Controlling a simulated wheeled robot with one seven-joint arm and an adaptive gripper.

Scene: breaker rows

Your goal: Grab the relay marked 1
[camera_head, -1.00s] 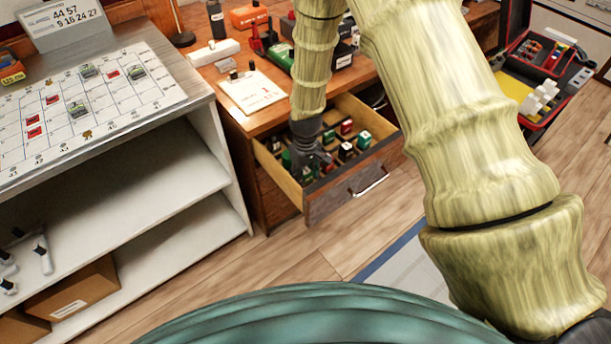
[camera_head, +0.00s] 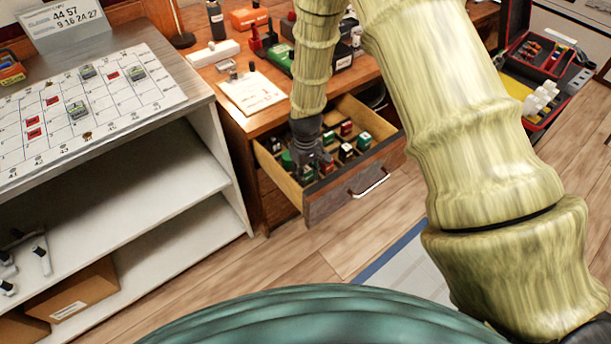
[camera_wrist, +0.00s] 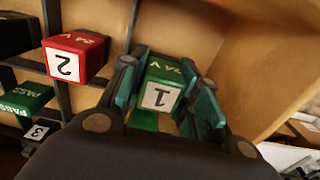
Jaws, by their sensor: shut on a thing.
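The relay marked 1 (camera_wrist: 163,85) is a green block with a white label bearing a black 1 and "24 V" on its top. In the wrist view it sits between the two fingers of my gripper (camera_wrist: 165,105), which are shut on its sides. In the head view my gripper (camera_head: 310,165) is down inside the open drawer (camera_head: 345,203), and the relay there is too small to make out. A red relay marked 2 (camera_wrist: 75,57) stands to the left of my gripper in the wrist view.
The drawer's wooden wall (camera_wrist: 200,32) is close to my gripper. Several other relays fill the drawer. A desk top with papers (camera_head: 250,92) stands behind it.

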